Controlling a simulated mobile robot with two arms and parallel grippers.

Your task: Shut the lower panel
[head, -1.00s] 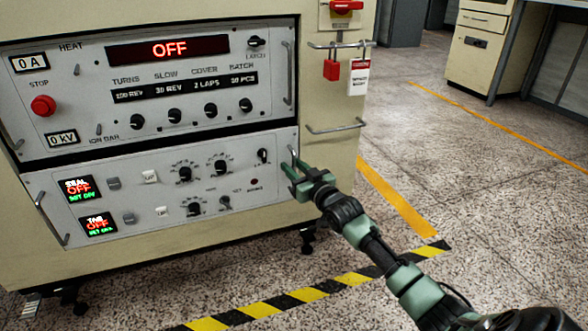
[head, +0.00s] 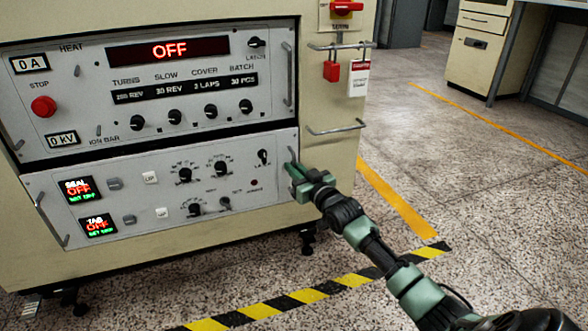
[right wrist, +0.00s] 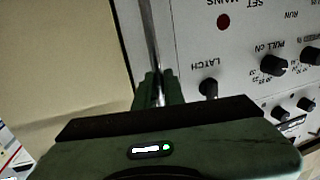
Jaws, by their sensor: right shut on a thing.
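The lower panel (head: 140,192) is a light grey instrument front in the lower half of the cream cabinet, with two small lit displays, knobs and a metal handle at each end. A dark gap runs along its top edge. I cannot tell exactly how far it stands out from the cabinet. My right gripper (head: 295,172) is at its right end, shut on the right handle. In the right wrist view the handle (right wrist: 151,45) runs upright between the fingers (right wrist: 158,90), beside the LATCH knob (right wrist: 208,88). My left gripper is in neither view.
The upper panel (head: 80,88) sits above, with a red OFF display and a red stop button (head: 43,106). A rail (head: 336,128), red padlock (head: 331,70) and tag (head: 359,78) are on the cabinet's right side. Floor to the right is open, with yellow-black tape (head: 300,295).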

